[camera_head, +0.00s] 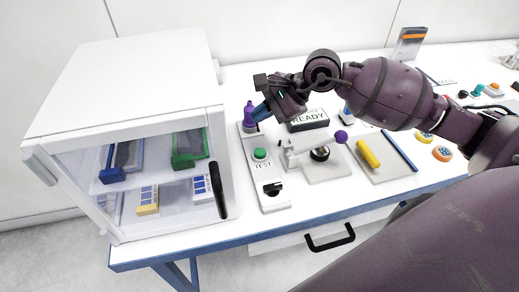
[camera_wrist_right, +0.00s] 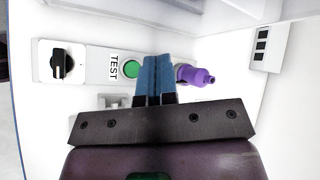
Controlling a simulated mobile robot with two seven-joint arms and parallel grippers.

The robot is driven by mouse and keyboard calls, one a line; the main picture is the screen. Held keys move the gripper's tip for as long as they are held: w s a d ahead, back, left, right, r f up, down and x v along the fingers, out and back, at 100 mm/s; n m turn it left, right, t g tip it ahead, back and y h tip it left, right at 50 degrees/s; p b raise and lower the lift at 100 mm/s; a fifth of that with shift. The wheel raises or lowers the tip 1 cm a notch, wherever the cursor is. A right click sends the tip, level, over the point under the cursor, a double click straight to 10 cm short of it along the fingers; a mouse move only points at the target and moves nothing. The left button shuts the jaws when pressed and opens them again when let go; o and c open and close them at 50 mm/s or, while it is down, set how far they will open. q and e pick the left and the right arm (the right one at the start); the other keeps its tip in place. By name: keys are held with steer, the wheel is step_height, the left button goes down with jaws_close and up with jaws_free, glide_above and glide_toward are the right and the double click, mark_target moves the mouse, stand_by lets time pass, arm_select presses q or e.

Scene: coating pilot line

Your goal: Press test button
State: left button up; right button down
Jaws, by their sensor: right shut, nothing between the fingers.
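The green test button (camera_head: 260,154) sits on a white control box marked TEST (camera_head: 263,178), with a black rotary knob (camera_head: 272,188) below it. In the right wrist view the green button (camera_wrist_right: 132,68) shows just left of my blue fingertips, beside the TEST label (camera_wrist_right: 114,67). My right gripper (camera_head: 261,111) is shut and empty, above and behind the button in the head view. The fingers (camera_wrist_right: 157,78) look apart from the button, though the exact gap is hard to tell. My left gripper is not in view.
A purple bottle (camera_head: 249,115) stands close to my right fingertips. A white cabinet (camera_head: 130,80) with coloured trays stands to the left. A READY display (camera_head: 307,121), a lever fixture with a purple ball (camera_head: 341,136) and a yellow cylinder (camera_head: 368,153) lie to the right.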

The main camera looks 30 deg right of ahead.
steer(key=b, duration=0.3)
glide_above(261, 153)
step_height(261, 153, down, 8)
steer(key=shift+r, duration=0.25)
steer(key=shift+f, duration=0.35)
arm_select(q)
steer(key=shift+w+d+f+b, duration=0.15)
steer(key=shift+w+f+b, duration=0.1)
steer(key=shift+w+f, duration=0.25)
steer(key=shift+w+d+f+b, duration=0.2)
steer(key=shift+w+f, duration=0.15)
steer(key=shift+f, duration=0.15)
arm_select(e)
steer(key=shift+w+f, duration=0.1)
steer(key=shift+f, duration=0.2)
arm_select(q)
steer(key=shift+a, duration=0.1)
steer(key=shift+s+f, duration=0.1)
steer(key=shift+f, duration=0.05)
arm_select(e)
steer(key=shift+f, duration=0.1)
stand_by(0.4)
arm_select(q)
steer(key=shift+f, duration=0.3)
arm_select(e)
steer(key=shift+f, duration=0.3)
